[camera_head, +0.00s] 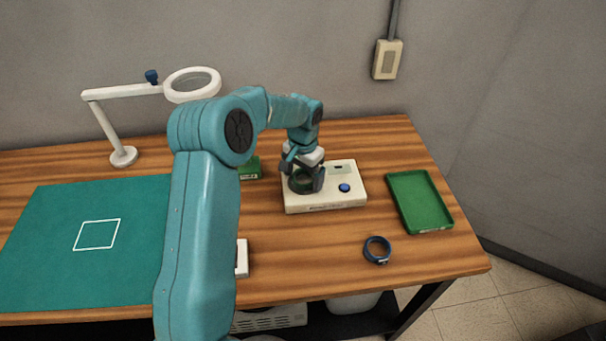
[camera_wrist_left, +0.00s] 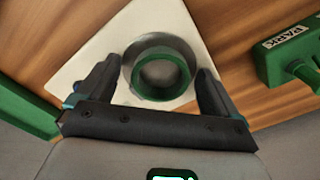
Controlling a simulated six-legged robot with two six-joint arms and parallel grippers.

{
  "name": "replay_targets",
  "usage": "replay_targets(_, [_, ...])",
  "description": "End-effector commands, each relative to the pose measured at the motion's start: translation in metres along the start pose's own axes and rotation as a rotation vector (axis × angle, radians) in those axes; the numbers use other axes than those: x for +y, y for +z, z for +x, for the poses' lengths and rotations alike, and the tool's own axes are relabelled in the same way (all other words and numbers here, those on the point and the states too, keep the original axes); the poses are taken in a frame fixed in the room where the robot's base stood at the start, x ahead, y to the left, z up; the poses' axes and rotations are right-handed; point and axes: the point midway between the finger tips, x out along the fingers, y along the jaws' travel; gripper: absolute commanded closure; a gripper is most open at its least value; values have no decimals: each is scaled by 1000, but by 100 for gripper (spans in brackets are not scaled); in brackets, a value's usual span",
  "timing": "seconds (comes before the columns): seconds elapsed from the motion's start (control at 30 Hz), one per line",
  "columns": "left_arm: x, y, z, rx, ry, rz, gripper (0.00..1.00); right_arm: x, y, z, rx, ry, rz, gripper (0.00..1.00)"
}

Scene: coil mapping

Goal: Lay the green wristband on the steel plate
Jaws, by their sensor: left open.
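The green wristband (camera_wrist_left: 160,97) lies flat on the round grey steel plate (camera_wrist_left: 128,66) of a white device (camera_head: 330,205). In the wrist view the band sits between the two fingers of my left gripper (camera_wrist_left: 158,85), with a gap on each side. The gripper is open and points down over the plate. In the head view the fingers of my left gripper (camera_head: 304,182) hide much of the band and plate. My right gripper is not in view.
A dark blue band (camera_head: 377,250) lies at the front right, near an empty green tray (camera_head: 420,202). A green labelled box (camera_head: 250,168) stands left of the device. A magnifier lamp (camera_head: 122,156) and teal mat (camera_head: 60,210) are at left.

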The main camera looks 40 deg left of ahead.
Motion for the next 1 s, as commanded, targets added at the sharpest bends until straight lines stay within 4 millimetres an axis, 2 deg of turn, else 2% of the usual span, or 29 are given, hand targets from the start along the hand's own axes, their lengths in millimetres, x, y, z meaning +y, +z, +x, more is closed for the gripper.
replay_targets(0.07, [0,0,-9,2,-1,0,6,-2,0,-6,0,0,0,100])
replay_targets(0.17, [0,-1,-23,6,-2,0,6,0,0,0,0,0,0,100])
replay_targets(0.4, [0,-2,-81,7,-1,0,6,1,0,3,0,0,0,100])
replay_targets(0.6, [0,-1,-114,3,-1,0,6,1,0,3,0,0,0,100])
replay_targets(0.73, [0,0,-123,1,0,0,6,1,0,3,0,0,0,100])
replay_targets(1.0, [0,0,-125,0,0,0,6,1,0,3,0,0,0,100])
